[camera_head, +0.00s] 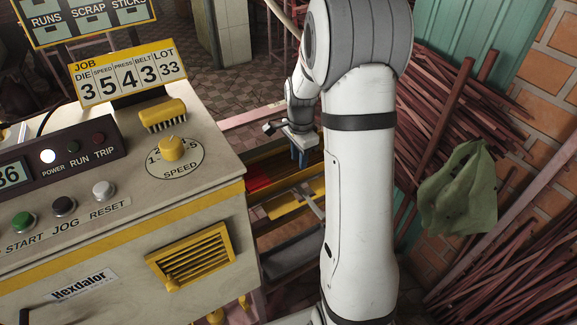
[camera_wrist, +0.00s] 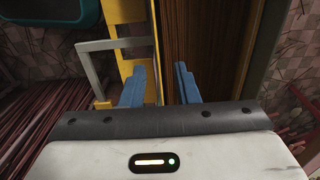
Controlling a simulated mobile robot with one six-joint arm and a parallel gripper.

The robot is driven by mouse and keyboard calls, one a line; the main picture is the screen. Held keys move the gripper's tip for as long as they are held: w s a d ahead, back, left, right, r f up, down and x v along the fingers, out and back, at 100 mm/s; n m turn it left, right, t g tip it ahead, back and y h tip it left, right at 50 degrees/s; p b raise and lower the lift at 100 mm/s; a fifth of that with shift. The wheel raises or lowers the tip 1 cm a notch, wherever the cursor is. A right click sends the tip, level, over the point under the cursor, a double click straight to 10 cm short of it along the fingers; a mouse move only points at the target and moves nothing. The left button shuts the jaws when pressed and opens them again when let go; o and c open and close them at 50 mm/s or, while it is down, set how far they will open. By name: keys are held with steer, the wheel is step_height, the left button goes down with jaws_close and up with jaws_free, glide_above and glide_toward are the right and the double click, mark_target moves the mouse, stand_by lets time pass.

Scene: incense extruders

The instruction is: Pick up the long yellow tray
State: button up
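A long yellow edge (camera_wrist: 137,38) runs up the wrist view beside a trough filled with thin brown strands (camera_wrist: 197,45). I cannot tell whether this edge is the long yellow tray or part of the machine's frame. In the head view, long yellow pieces (camera_head: 293,203) lie beside the machine, below and near my gripper (camera_head: 299,157), partly hidden by my arm. My gripper, with blue fingers, also shows in the wrist view (camera_wrist: 160,85). It is open and empty, its left finger over the yellow edge and its right over the strands. Contact is unclear.
The control cabinet (camera_head: 200,205), with its speed knob (camera_head: 172,149) and a yellow brush (camera_head: 163,114), stands on the left. A grey bracket (camera_wrist: 90,68) rises left of the yellow edge. Bundles of brown sticks (camera_head: 520,270) and a green bag (camera_head: 460,190) are on the right.

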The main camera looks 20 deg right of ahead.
mark_target(297, 181)
steer(key=f, duration=0.7)
steer(key=shift+s+a+f+b, duration=0.1)
steer(key=shift+a+b, duration=0.2)
jaws_close()
